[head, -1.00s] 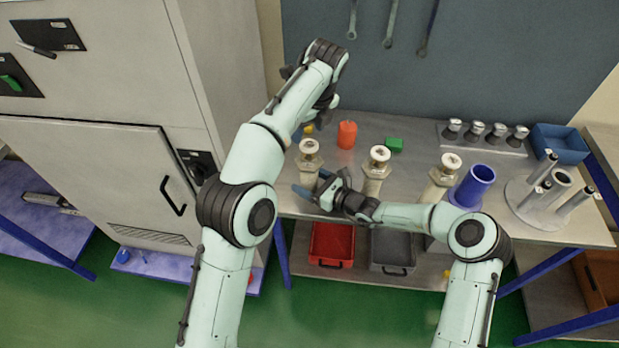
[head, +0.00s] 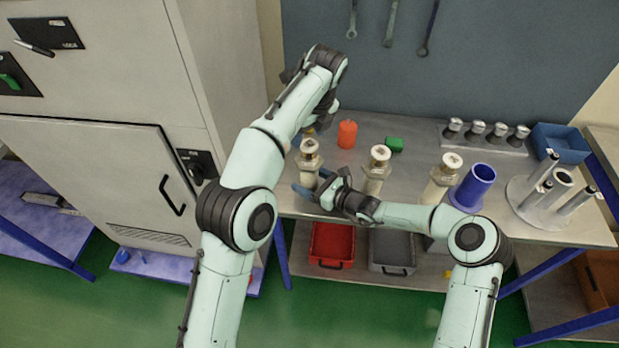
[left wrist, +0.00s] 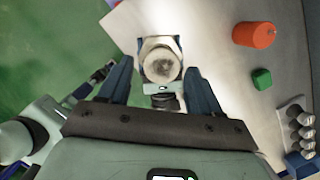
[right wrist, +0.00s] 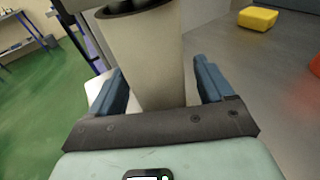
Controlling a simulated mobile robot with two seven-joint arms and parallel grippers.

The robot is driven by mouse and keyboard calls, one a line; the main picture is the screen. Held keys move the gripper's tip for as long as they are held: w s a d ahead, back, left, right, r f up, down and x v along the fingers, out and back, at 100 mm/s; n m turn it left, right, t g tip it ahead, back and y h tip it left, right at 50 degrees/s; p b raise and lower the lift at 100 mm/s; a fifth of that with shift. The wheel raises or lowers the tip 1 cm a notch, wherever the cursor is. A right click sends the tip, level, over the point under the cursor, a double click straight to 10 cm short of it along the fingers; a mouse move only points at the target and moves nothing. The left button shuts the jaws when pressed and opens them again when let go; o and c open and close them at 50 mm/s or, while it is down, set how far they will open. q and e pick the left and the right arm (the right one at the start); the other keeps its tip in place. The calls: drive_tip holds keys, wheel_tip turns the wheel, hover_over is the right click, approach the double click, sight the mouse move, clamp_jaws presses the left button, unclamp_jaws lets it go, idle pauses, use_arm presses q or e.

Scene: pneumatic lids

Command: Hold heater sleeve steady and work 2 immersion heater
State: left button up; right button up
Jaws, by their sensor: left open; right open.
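Three cream sleeves with heaters in their tops stand in a row along the bench front: left (head: 308,159), middle (head: 376,170) and right (head: 443,178). My left gripper (head: 303,138) is open above the left one. In the left wrist view its fingers (left wrist: 160,85) stand either side of the heater's round pale head (left wrist: 161,66), with gaps. My right gripper (head: 314,189) is open lower down at the same sleeve. In the right wrist view its fingers (right wrist: 160,85) straddle the sleeve's cream body (right wrist: 145,60), apart from it. How deep the heater sits is hidden.
A blue cup (head: 473,187) and a round stand with upright posts (head: 541,200) are on the right. An orange cylinder (head: 347,134), a green block (head: 394,144), a row of metal knobs (head: 487,132) and a blue bin (head: 561,143) stand behind. Red (head: 332,244) and grey (head: 393,250) trays sit below.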

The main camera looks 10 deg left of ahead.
use_arm(q)
drive_tip(key=shift+s, duration=0.1)
use_arm(e)
drive_tip(key=c, duration=1)
drive_tip(key=shift+o, duration=0.2)
drive_tip(key=shift+r, duration=0.1)
use_arm(q)
drive_tip(key=shift+f, duration=0.25)
use_arm(e)
drive_tip(key=shift+f, duration=0.2)
use_arm(q)
drive_tip(key=shift+s, duration=0.1)
use_arm(e)
drive_tip(key=shift+f, duration=0.15)
